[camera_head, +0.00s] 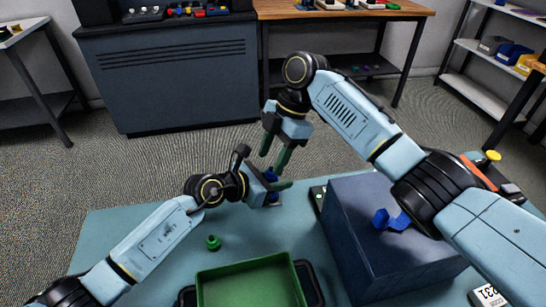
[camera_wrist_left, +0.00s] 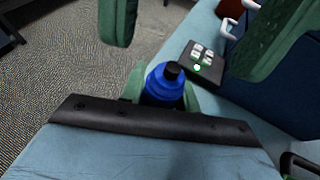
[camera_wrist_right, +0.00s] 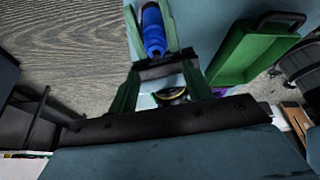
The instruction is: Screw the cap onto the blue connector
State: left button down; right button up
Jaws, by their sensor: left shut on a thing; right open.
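My left gripper (camera_head: 273,182) is shut on the blue connector (camera_head: 271,174) above the table's far edge. The left wrist view shows the blue connector (camera_wrist_left: 163,84) between its green fingers, with a black round tip (camera_wrist_left: 172,70). I cannot tell if that tip is a cap. My right gripper (camera_head: 274,153) is open, fingers pointing down, just above the connector. In the right wrist view the blue connector (camera_wrist_right: 153,30) lies beyond its spread fingers, with nothing seen held between them. A small green round piece (camera_head: 213,242) stands on the table left of centre; I cannot tell whether it is a cap.
A green tray (camera_head: 205,290) is at the table's front.

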jog(key=o, duration=0.6)
jog(key=shift+c, duration=0.2)
jog(key=shift+r, duration=0.1)
jog(key=v, duration=1.2)
jog(key=shift+w, duration=0.1)
pick_arm(q)
jog(key=c, duration=0.9)
grip_release()
jog(key=shift+c, duration=0.2)
jog(key=p+v, duration=0.3)
jog(key=v, duration=1)
jog(key=shift+s+r, duration=0.15)
jog(key=shift+r, duration=0.05)
pick_arm(e)
notch_tip(320, 180, up, 3)
jog(key=shift+f, duration=0.1)
